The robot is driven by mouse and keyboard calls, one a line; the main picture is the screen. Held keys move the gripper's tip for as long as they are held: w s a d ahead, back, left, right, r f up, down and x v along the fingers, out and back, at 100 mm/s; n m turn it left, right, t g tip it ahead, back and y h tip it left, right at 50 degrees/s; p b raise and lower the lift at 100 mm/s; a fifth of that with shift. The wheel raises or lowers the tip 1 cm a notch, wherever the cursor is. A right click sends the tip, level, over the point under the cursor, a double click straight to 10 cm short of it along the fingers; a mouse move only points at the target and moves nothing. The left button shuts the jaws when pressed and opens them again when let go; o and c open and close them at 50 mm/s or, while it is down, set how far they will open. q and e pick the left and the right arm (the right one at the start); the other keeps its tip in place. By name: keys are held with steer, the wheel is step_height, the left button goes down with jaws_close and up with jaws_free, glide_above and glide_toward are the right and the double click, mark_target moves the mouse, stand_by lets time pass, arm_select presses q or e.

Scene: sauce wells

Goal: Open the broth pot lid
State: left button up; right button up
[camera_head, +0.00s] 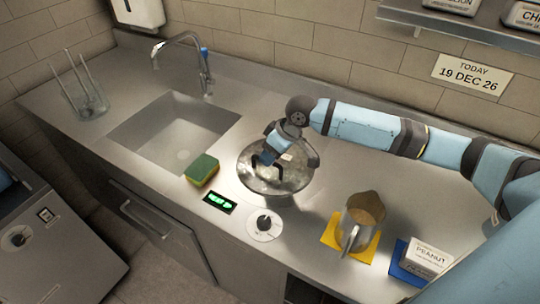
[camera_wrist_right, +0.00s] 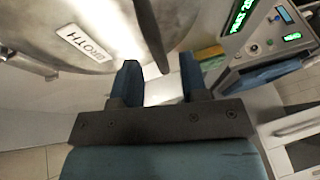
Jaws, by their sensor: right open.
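The broth pot (camera_head: 295,185) is a round, shiny metal vessel set in the counter, right of the sink. Its lid (camera_head: 252,178) seems to be on it, partly hidden by my right gripper (camera_head: 268,160). In the right wrist view a white BROTH label (camera_wrist_right: 85,44) sits on the curved metal. My right gripper (camera_wrist_right: 158,80) is open there, its two blue fingers apart. A dark bar (camera_wrist_right: 150,35), perhaps the lid handle, shows just beyond and between the fingertips. I cannot tell whether they touch it. My left gripper is not in view.
A sponge (camera_head: 202,170), a green display (camera_head: 219,202) and a dial (camera_head: 264,225) lie near the pot. A pitcher (camera_head: 364,213) stands on a yellow mat, and a PEANUT box (camera_head: 427,257) on a blue mat. The sink (camera_head: 175,130) is at left. A shelf (camera_head: 460,30) overhangs the back right.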

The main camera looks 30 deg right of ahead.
steer(key=shift+w+a+f, duration=0.1)
steer(key=shift+a+f, duration=0.1)
steer(key=shift+f, duration=0.35)
jaws_close()
steer(key=shift+r, duration=0.1)
